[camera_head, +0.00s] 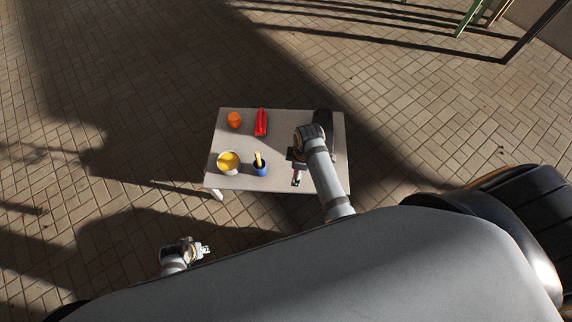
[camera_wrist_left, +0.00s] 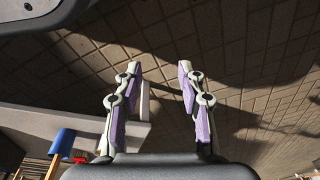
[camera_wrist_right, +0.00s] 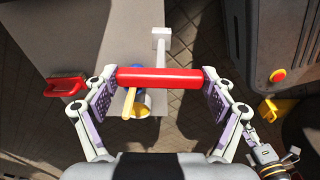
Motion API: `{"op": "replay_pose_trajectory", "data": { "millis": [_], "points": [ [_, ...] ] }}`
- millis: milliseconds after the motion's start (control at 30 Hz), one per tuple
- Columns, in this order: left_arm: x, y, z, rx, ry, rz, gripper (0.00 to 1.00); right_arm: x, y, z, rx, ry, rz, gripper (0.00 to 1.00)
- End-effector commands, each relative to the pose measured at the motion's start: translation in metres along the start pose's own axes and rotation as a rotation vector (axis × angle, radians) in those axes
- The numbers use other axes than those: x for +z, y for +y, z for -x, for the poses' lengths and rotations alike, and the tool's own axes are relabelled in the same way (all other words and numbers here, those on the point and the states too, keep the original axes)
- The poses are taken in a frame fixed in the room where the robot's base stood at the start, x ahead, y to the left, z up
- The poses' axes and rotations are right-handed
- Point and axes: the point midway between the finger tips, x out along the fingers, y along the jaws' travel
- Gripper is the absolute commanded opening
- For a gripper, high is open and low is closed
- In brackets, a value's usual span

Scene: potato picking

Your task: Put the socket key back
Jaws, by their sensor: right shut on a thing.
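The socket key (camera_wrist_right: 160,78) has a red bar handle and a pale shaft with a pale block-like end. In the right wrist view, my right gripper (camera_wrist_right: 160,84) is shut on the red handle, one finger at each end, and the shaft points away from the gripper. In the head view, my right gripper (camera_head: 297,160) is over the right front part of the table, and the key (camera_head: 297,178) shows at the table's front edge. My left gripper (camera_head: 205,249) is away from the table at the lower left; its fingers (camera_wrist_left: 160,68) are apart and empty.
A dark object (camera_head: 325,122) stands at the back right. The table's middle is clear.

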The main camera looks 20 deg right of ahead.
Motion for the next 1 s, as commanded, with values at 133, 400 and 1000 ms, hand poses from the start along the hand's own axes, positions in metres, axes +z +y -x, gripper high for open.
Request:
{"op": "replay_pose_trajectory", "data": {
  "millis": [133, 400, 1000],
  "points": [
    [-0.020, 0.010, 0.033, 0.020, -0.002, -0.002, 0.40, -0.013, 0.030, -0.022, 0.003, 0.000, 0.002, 0.24],
    [-0.032, 0.024, 0.114, 0.054, -0.015, -0.016, 0.40, -0.028, 0.064, -0.056, 0.000, 0.000, 0.000, 0.24],
    [-0.036, 0.045, 0.094, 0.125, 0.159, -0.013, 0.40, -0.036, 0.089, -0.122, -0.001, 0.000, 0.000, 0.24]
  ]
}}
